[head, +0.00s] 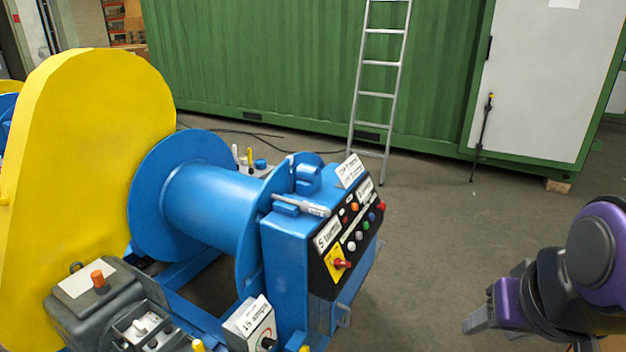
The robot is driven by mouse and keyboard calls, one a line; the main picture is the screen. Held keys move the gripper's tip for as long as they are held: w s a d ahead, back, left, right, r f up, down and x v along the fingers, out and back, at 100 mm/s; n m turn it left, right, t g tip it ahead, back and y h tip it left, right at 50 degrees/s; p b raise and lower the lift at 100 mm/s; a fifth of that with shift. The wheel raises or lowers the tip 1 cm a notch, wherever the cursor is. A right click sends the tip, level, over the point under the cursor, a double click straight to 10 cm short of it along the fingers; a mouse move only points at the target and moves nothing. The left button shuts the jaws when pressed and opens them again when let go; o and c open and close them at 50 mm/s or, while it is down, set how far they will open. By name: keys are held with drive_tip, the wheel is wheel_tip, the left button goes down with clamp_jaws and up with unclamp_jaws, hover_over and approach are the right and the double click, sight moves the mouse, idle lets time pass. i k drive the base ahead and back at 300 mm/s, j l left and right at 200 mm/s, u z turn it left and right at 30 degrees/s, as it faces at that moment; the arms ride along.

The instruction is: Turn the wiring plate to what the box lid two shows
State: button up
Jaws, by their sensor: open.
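I cannot tell for sure which part is the wiring plate or box lid two. A grey motor box (98,304) stands at the lower left with a pale plate (84,278) and an orange knob (98,279) on top. A smaller grey open-topped part (138,325) with a white knob sits beside it. A white sign (250,322) reading about "15 amps" has a round dial with a dark knob (268,343). My gripper (480,318) is at the lower right, open and empty, well apart from the machine.
A blue winch drum (212,203) stands behind, with a yellow chain guard (85,130) at left. A blue cabinet (288,262) carries a black panel (349,235) with coloured buttons, a red switch (342,264) and labels. Bare floor (425,230) lies between cabinet and gripper.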

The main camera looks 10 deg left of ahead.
sight(141, 331)
drive_tip(key=i+l+u, duration=0.15)
drive_tip(key=u, duration=0.35)
drive_tip(key=i+l+u, duration=0.2)
drive_tip(key=u, duration=0.25)
drive_tip(key=i+l+u, duration=0.15)
drive_tip(key=l+u, duration=0.15)
drive_tip(key=u, duration=0.2)
drive_tip(key=i+l+u, duration=0.1)
drive_tip(key=l+u, duration=0.25)
drive_tip(key=u, duration=0.15)
drive_tip(key=l+u, duration=0.65)
drive_tip(key=l, duration=0.3)
drive_tip(key=l+u, duration=0.35)
drive_tip(key=k+l, duration=0.05)
drive_tip(key=l, duration=0.05)
